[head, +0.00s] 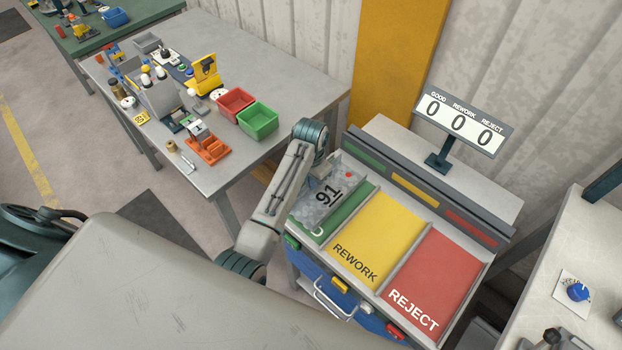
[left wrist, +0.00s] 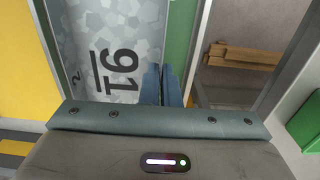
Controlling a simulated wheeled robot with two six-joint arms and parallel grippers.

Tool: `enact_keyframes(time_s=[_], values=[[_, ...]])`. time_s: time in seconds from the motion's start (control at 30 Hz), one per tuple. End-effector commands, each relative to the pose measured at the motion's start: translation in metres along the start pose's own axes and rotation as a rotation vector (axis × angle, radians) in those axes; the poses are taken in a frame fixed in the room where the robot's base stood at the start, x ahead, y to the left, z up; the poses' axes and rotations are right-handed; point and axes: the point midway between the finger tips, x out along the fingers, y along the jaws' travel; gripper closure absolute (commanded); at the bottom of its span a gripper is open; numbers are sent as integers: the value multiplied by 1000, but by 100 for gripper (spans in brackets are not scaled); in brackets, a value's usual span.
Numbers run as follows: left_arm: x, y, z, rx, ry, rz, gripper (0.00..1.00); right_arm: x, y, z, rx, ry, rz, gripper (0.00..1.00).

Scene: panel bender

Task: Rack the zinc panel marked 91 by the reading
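The zinc panel marked 91 (head: 325,196) is a grey mottled sheet lying in the green bay (head: 345,222), left of the REWORK bay. Its black underlined 91 also shows large in the left wrist view, on the panel (left wrist: 122,30). Part of a smaller mark shows beside it. My left arm reaches in over the left side of this bay. My left gripper's fingers (left wrist: 162,86) are close together over the panel's edge beside a green strip; nothing shows clearly between them. The fingertips are not clear in the head view. My right gripper is out of view.
The yellow REWORK bay (head: 378,238) and red REJECT bay (head: 433,283) are empty. A counter sign (head: 462,125) behind reads 0 0 0. A cluttered bench (head: 290,85) with red (head: 235,103) and green (head: 258,120) bins stands left. Another table (head: 565,260) stands right.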

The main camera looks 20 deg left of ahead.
Motion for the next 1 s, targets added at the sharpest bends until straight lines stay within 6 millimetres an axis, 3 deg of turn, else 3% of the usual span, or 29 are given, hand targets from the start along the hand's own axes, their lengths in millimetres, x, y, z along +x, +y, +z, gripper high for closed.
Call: enact_keyframes(time_s=[1.0], values=[[15,0,0,0,1,0,100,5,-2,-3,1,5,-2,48]])
